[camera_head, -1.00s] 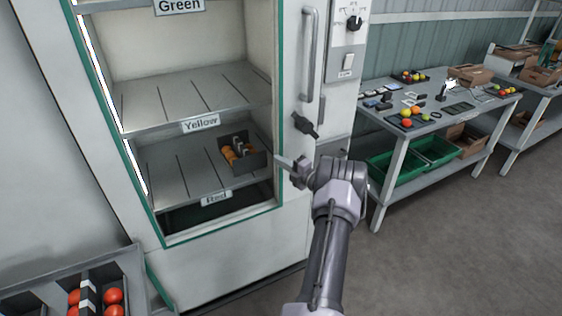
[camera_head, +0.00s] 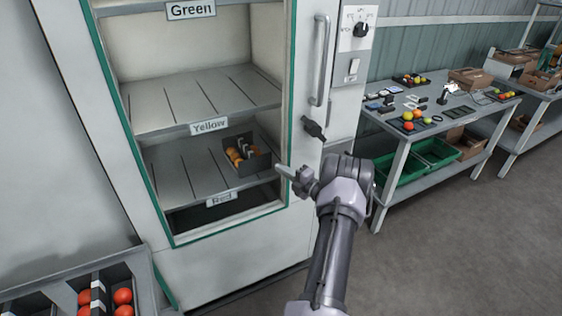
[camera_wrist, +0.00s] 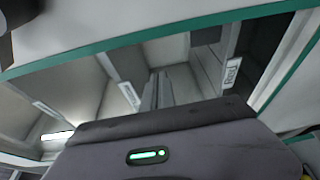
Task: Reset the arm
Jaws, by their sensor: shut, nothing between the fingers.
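My gripper (camera_head: 290,178) is shut and empty. In the head view it points left, in front of the right edge of the open cabinet (camera_head: 188,240). In the wrist view my gripper (camera_wrist: 157,88) shows as narrow fingers close together, with the cabinet's green edge (camera_wrist: 165,37) and shelf labels behind. My arm reaches up from the bottom of the head view and bends at the wrist.
The cabinet has shelves labelled Green, Yellow and Red. A dark crate (camera_head: 258,163) of orange tomatoes sits on the Yellow-labelled tier's lower shelf. A crate of red tomatoes (camera_head: 123,296) stands at lower left. A worktable (camera_head: 398,130) stands right; floor is clear before it.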

